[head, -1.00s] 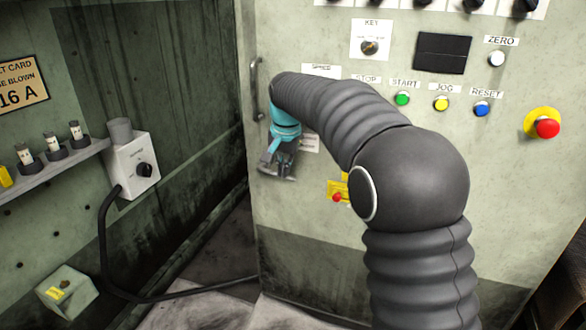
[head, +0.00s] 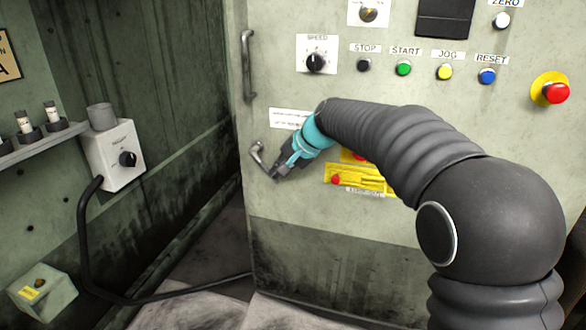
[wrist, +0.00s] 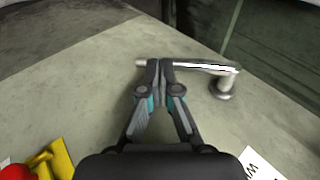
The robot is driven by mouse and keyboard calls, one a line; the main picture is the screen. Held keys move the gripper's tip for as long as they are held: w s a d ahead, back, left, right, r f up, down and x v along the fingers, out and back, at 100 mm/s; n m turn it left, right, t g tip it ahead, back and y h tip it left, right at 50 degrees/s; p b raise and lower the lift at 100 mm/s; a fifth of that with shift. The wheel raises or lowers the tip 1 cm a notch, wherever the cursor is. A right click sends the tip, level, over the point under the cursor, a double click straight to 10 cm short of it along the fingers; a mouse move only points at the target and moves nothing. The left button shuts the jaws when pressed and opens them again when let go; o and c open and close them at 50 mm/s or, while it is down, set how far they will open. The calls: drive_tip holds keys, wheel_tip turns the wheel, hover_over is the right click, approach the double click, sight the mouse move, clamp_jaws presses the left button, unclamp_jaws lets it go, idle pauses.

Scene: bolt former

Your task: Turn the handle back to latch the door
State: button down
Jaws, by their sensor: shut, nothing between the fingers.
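The door (head: 330,235) is the pale green panel with the controls. Its small metal lever handle (head: 257,153) sits near the left edge and slants down to the right. In the wrist view, the lever (wrist: 205,67) runs left from its round pivot to my fingertips. My gripper (head: 276,177) is shut and empty, with its tips at the lever's free end. In the wrist view, my gripper (wrist: 158,66) overlaps the lever near that end; I cannot tell whether they touch. Whether the door sits flush in its frame is unclear.
A vertical grab bar (head: 248,65) is above the lever. A yellow plate with a red knob (head: 336,180) is right of my gripper. Buttons and a red emergency stop (head: 555,93) are higher up. A switch box (head: 115,158) with a cable is on the left wall.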

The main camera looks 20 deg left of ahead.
sight(264, 180)
drive_tip(key=shift+x, duration=0.95)
drive_tip(key=shift+s+a+f+p, duration=0.15)
drive_tip(key=shift+a+f+p, duration=0.15)
drive_tip(key=shift+a+f, duration=0.3)
drive_tip(key=shift+s+a+f+p, duration=0.15)
drive_tip(key=shift+a+f+p, duration=0.15)
drive_tip(key=shift+a+f, duration=0.35)
drive_tip(key=shift+a, duration=0.2)
drive_tip(key=s+d+b, duration=0.2)
drive_tip(key=d, duration=1.2)
drive_tip(key=shift+f, duration=0.1)
